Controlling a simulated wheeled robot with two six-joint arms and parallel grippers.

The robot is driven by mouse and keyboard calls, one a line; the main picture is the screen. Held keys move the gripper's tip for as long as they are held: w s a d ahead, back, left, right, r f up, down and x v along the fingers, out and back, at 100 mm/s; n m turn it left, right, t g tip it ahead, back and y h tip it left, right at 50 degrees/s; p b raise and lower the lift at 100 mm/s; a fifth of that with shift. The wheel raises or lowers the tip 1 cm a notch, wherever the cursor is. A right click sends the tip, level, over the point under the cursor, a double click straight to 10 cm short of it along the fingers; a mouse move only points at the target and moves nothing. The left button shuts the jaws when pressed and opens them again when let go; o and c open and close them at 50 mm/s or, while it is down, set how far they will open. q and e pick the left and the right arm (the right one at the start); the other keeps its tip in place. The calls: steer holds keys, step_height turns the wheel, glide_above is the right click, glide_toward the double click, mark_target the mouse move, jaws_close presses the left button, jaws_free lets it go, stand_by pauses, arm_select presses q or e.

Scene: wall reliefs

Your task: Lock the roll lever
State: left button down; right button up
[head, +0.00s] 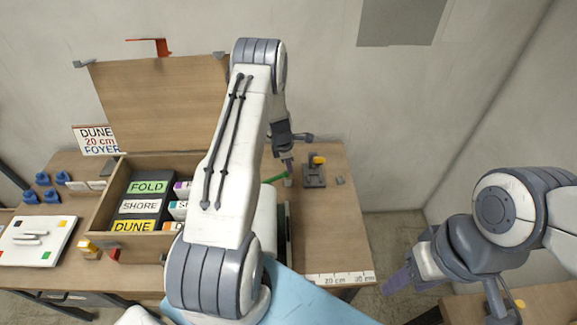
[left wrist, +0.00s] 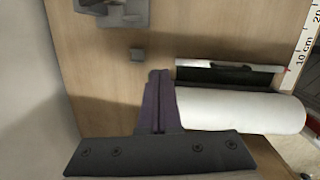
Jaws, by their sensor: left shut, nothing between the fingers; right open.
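I cannot tell for sure which part is the roll lever. A green bar (head: 275,179) shows at the roll's far end in the head view, partly behind my left arm. The white roll (left wrist: 240,108) lies on the wooden table in the left wrist view; in the head view my arm hides most of it. My left gripper (head: 288,160) is over the table near the green bar. Its purple fingers (left wrist: 158,100) are shut and empty, beside the roll's end in the wrist view. My right gripper (head: 398,281) is open, right of the table.
A grey fixture with a yellow top (head: 315,173) and a small grey block (head: 340,181) stand right of my left gripper. An open wooden box (head: 104,210) holds labelled packs. A white board (head: 38,241) lies at left. A ruler strip (head: 340,278) runs along the front edge.

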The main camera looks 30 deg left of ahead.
arm_select(q)
step_height(320, 180, up, 8)
steer(key=d+p, duration=0.2)
steer(key=p, duration=0.4)
steer(key=shift+w+d+r, duration=0.15)
steer(key=shift+w+d, duration=0.2)
steer(key=shift+w, duration=0.1)
steer(key=s+d+r+m+b, duration=0.3)
steer(key=d+r+m, duration=0.15)
steer(key=d, duration=0.35)
steer(key=s+d+r+m+g+b, duration=0.1)
steer(key=s+d+r+m+b, duration=0.1)
steer(key=d+r+m, duration=0.35)
steer(key=s+d+r+m+b, duration=0.25)
steer(key=d+m, duration=0.35)
steer(key=d, duration=0.5)
steer(key=s+d+r+m+b, duration=0.1)
steer(key=s+d+m+b, duration=0.1)
steer(key=s+m, duration=0.6)
steer(key=s+d+m+g+b, duration=0.1)
steer(key=s+d+m+b, duration=0.2)
steer(key=s+m, duration=0.6)
steer(key=s+b, duration=0.1)
steer(key=s, duration=0.7)
steer(key=shift+s+r+m+b, duration=0.2)
steer(key=shift+r+m+b, duration=0.1)
steer(key=shift+r+b, duration=0.1)
